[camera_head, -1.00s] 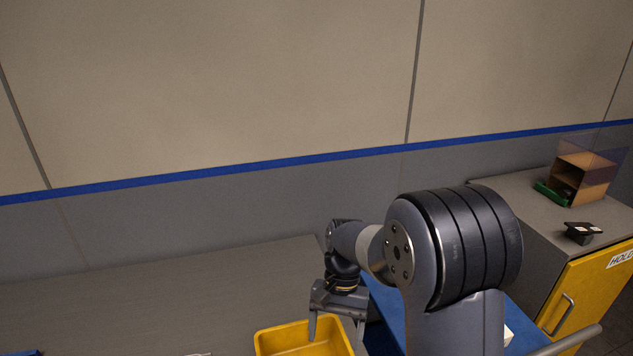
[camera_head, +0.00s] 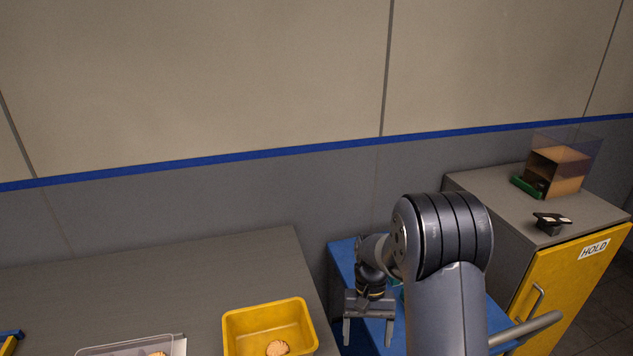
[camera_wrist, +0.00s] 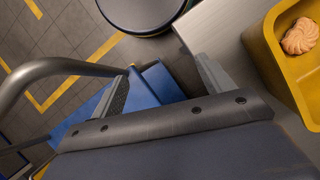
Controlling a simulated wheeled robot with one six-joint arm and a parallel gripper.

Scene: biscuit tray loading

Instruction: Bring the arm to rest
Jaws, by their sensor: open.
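My gripper (camera_head: 367,332) is open and empty. In the head view it points down to the right of the grey table (camera_head: 190,265), over or near a blue cart (camera_head: 341,256). In the wrist view my gripper (camera_wrist: 160,88) has its two fingers spread wide, with blue surface and floor showing between and beyond them. A yellow bin (camera_head: 236,323) stands on the table to the left of the gripper, apart from it. One biscuit (camera_head: 278,348) lies in the bin. The bin (camera_wrist: 262,48) and its biscuit (camera_wrist: 300,37) also show at the right of the wrist view.
A clear tray (camera_head: 180,345) with a biscuit lies left of the bin. A cabinet (camera_head: 570,285) marked HOLD stands right, with a box (camera_head: 560,172) and a black device (camera_head: 551,222) on top. The cart's metal handle (camera_wrist: 60,68) runs near the gripper.

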